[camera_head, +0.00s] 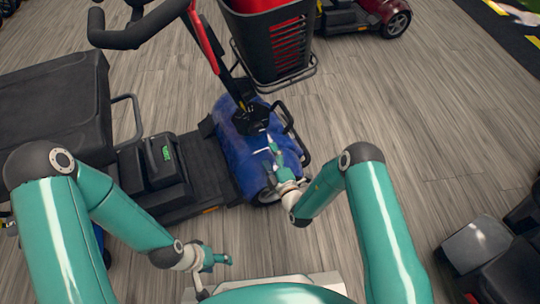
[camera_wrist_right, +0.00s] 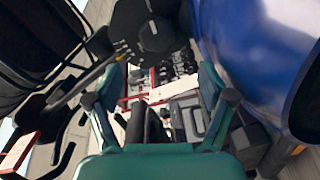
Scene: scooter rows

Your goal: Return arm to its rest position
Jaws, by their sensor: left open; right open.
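My right arm (camera_head: 380,230) comes in from the lower right, with its forearm bent toward the blue scooter front (camera_head: 235,165). My right gripper (camera_head: 272,145) is over that blue bodywork, close to the base of the steering column; I cannot tell whether it touches. In the right wrist view, its open fingers (camera_wrist_right: 162,95) have no object held between them. Black column parts (camera_wrist_right: 148,30) and the blue body (camera_wrist_right: 265,45) are close to the fingers. My left arm (camera_head: 110,215) is bent at the lower left. My left gripper (camera_head: 218,260) is open and empty over the floor beside the scooter.
The scooter's black basket (camera_head: 275,50) and handlebar (camera_head: 135,35) rise above the right gripper. Its black seat (camera_head: 55,105) is at the left. A dark red scooter (camera_head: 385,12) stands at the back, and another vehicle (camera_head: 490,245) at the lower right. Wooden floor (camera_head: 440,120) is clear between them.

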